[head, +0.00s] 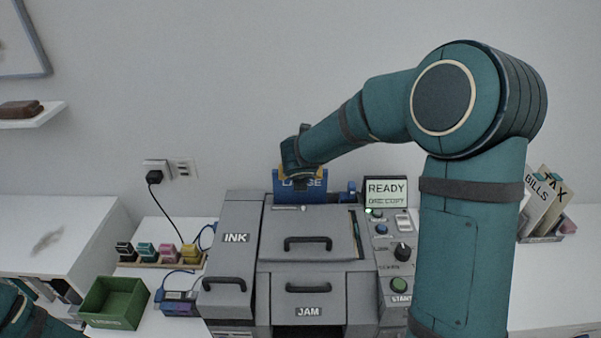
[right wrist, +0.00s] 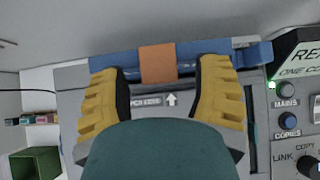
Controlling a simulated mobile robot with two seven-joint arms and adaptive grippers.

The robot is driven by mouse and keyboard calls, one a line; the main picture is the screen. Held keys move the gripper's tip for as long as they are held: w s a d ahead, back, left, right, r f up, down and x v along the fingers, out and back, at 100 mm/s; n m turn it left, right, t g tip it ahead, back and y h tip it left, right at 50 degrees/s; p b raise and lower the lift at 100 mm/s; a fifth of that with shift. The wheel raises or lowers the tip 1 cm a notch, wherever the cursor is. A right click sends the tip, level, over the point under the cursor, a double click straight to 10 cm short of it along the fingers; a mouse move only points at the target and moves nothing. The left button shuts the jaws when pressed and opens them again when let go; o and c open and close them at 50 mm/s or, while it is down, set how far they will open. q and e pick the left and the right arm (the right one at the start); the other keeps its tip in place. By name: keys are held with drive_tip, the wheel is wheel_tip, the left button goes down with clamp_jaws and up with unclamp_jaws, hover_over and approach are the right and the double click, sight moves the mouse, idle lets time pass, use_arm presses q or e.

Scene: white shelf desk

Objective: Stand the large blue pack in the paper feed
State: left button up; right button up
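The large blue pack (head: 312,190) stands at the back top of the grey copier (head: 285,222), its label partly covered by my right gripper (head: 301,178). In the right wrist view the pack (right wrist: 195,57) shows as a blue strip with an orange band (right wrist: 158,64) at its middle. The yellow fingers of my right gripper (right wrist: 160,80) are wide apart, with gaps between them and the orange band. The pack's lower part and the paper feed around it are largely hidden. Only part of my left arm shows at the lower left; its gripper is out of view.
A panel with a READY screen (head: 386,191) and knobs is right of the feed. Ink bottles (head: 160,253), a green bin (head: 115,303) and a small blue box (head: 178,303) lie left. A file holder (head: 543,205) stands far right.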

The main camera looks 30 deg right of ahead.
drive_tip(key=v, duration=1.2)
drive_tip(key=shift+d, duration=0.1)
idle(0.4)
